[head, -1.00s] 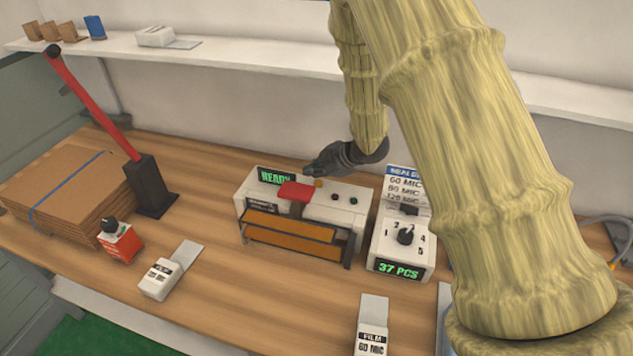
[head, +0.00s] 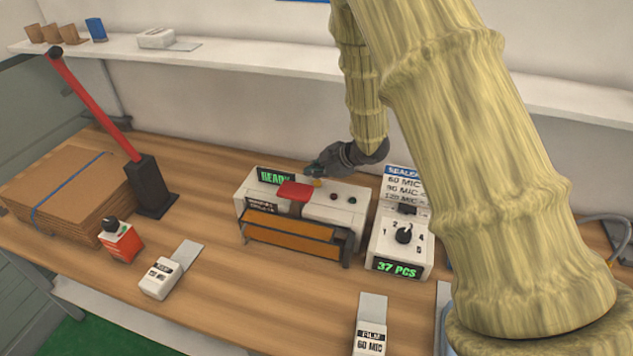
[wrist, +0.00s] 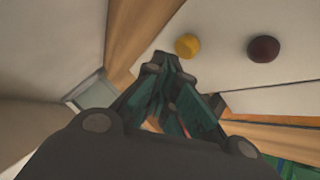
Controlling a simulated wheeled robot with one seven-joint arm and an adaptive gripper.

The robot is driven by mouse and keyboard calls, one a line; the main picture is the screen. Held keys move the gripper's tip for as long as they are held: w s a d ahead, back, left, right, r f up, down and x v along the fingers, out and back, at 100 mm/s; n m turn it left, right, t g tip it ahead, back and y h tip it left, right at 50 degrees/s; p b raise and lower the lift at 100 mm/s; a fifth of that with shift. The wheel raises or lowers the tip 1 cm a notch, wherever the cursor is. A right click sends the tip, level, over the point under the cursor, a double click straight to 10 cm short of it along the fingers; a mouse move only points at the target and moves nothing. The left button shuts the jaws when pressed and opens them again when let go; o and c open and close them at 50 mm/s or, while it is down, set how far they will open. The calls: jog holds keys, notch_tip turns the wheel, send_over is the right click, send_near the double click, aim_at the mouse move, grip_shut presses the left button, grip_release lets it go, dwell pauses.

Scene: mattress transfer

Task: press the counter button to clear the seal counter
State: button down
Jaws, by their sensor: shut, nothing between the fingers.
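The white sealer (head: 330,213) stands mid-bench with a green READY display (head: 273,177) and a red handle (head: 295,191). On its top are a yellow button (head: 318,183), a dark red button (head: 334,195) and a green one (head: 352,200). My gripper (head: 313,172) is shut and empty, just behind the yellow button. In the wrist view its fingertips (wrist: 168,62) are close to the yellow button (wrist: 188,45); the dark red button (wrist: 263,48) is farther right. I cannot tell whether they touch anything. The counter display (head: 397,269) on the dial box reads 37 PCS. No button label is readable.
The dial box (head: 388,245) with a black knob stands right of the sealer, with a label card (head: 403,185) behind it. A red lever (head: 95,105) and flat cardboard (head: 65,195) are at left. Film blocks (head: 158,278) (head: 370,342) lie in front.

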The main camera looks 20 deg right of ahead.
aim_at(315, 184)
jog(key=shift+s+f+b, duration=0.1)
jog(key=shift+f+b, duration=0.45)
jog(key=shift+f, duration=0.65)
dwell(1.4)
jog(key=shift+r, duration=0.1)
jog(key=shift+r+p, duration=1.1)
jog(key=shift+r, duration=0.1)
jog(key=shift+r, duration=0.1)
jog(key=shift+r+p, duration=2)
jog(key=shift+r, duration=0.4)
